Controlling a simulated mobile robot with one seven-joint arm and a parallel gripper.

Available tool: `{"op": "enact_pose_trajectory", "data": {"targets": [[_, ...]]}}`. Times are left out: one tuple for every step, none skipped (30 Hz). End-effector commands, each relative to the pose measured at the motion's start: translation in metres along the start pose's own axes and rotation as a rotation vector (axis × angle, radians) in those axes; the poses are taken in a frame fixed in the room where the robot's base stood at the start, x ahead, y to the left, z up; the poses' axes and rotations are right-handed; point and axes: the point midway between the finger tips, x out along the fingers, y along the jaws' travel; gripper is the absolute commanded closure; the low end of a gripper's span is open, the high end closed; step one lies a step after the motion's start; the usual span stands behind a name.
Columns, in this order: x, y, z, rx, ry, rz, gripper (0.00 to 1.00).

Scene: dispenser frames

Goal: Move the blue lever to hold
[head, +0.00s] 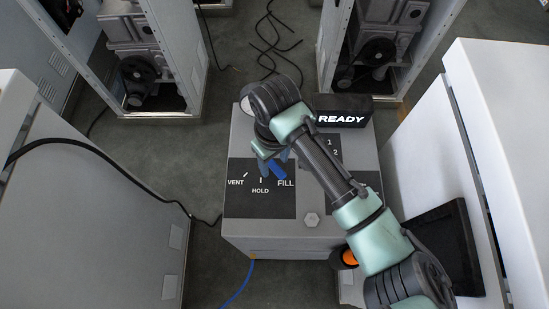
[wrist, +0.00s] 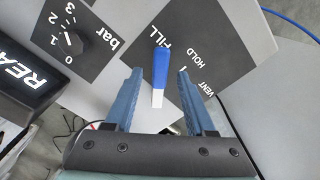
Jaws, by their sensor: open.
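The blue lever (head: 278,169) is on the dark label plate (head: 240,207) of the grey dispenser box, which reads VENT, HOLD and FILL. Its blue handle points to the FILL label. In the wrist view the lever (wrist: 160,68) shows a blue handle and a white shank, with its blue end beside FILL. My gripper (wrist: 160,76) is open, its two blue fingers on either side of the lever with gaps on both sides. In the head view my gripper (head: 271,157) is over the lever and partly hides it; the lever's pivot is hidden.
A black READY display (head: 342,118) stands at the box's back right. A black bar dial (wrist: 72,43) shows in the wrist view. A hex bolt (head: 312,219) is on the box's front. White cabinets (head: 500,110) flank the box; a black cable (head: 110,165) crosses at left.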

Motion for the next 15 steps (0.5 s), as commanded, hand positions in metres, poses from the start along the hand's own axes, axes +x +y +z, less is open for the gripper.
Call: {"op": "enact_pose_trajectory", "data": {"targets": [[0.0019,0.0,0.0003,0.0,-0.001,0.0,0.45],[0.0026,0.0,0.0003,0.0,-0.001,0.0,0.45],[0.003,0.0,0.0003,0.0,-0.001,0.0,0.45],[0.0032,0.0001,0.0003,0.0,-0.001,0.0,0.45],[0.0032,0.0001,0.0003,0.0,-0.001,0.0,0.45],[0.0031,0.0001,0.0002,0.0,-0.001,0.0,0.45],[0.0031,0.0001,0.0002,0.0,0.0,0.0,0.45],[0.003,0.0001,0.0002,0.0,0.0,0.0,0.45],[0.003,0.0001,0.0002,0.0,0.0,0.0,0.45],[0.0029,0.0001,0.0001,0.0,0.0,0.0,0.5],[0.0028,0.0001,0.0001,0.0,0.0,0.001,0.56],[0.0028,0.0001,0.0001,0.0,0.0,0.001,0.63],[0.0027,0.0001,0.0001,0.0,0.0,0.001,0.68],[0.0027,0.0001,0.0001,0.0,0.0,0.001,0.74],[0.0026,0.0002,0.0001,0.0,0.0,0.001,0.81]]}}
